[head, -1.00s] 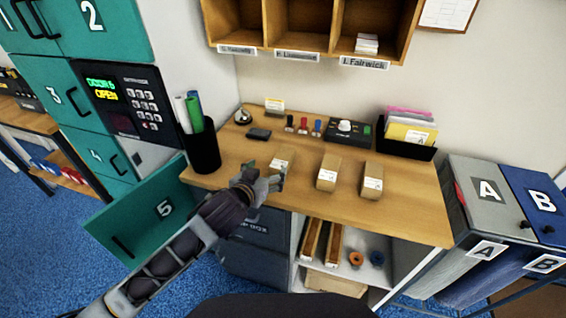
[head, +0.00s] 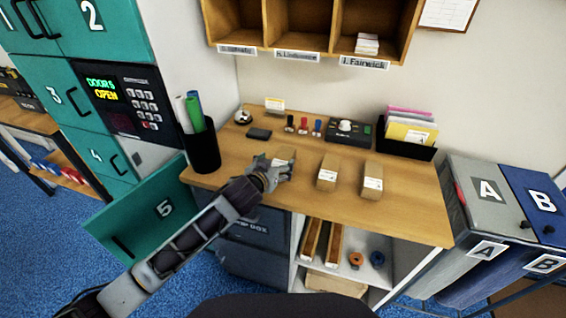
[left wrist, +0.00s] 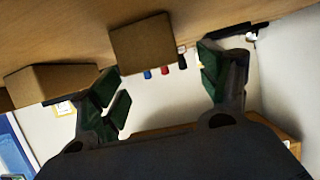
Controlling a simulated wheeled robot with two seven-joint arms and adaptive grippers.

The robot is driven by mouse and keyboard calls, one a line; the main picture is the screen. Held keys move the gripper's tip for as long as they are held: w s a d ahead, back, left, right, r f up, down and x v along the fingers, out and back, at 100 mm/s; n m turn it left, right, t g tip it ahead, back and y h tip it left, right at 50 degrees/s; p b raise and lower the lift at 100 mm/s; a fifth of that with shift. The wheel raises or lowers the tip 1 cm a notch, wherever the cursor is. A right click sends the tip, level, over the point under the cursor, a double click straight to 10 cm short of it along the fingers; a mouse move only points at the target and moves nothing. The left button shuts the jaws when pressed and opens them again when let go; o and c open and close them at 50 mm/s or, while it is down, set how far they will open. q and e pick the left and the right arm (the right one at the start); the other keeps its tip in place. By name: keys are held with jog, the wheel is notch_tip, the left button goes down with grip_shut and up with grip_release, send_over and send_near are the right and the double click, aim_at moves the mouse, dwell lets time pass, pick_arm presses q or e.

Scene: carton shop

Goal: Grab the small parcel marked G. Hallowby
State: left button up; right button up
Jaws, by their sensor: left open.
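Three small brown parcels with white labels stand in a row on the wooden counter (head: 410,213). The left parcel (head: 287,153) is partly hidden behind my left gripper (head: 276,167). The middle parcel (head: 327,173) and the right parcel (head: 372,181) stand clear of it. The label writing is too small to read, so I cannot tell which is marked G. Hallowby. My left gripper is open. In the left wrist view one parcel (left wrist: 142,42) shows beyond and between the spread fingers (left wrist: 162,72), and another parcel (left wrist: 62,82) is at the left. My right gripper is out of view.
A black pen cup (head: 203,150) stands left of the gripper, above the open locker door 5 (head: 150,210). Behind the parcels are a bell (head: 243,117), stamps (head: 303,125), a black device (head: 348,132) and an envelope tray (head: 405,150). The counter's front right is clear.

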aim_at(281, 162)
pick_arm(q)
jog(key=shift+w, duration=0.1)
dwell(0.3)
jog(key=shift+d+f+x, duration=0.1)
jog(key=shift+d+x, duration=0.05)
jog(key=shift+x, duration=1.1)
jog(key=shift+d+f+x, duration=0.1)
jog(key=shift+x, duration=1.15)
jog(key=shift+c, duration=0.3)
jog(key=c, duration=1.1)
jog(key=shift+r, duration=0.1)
jog(key=shift+c, duration=0.2)
jog(key=shift+r, duration=4.95)
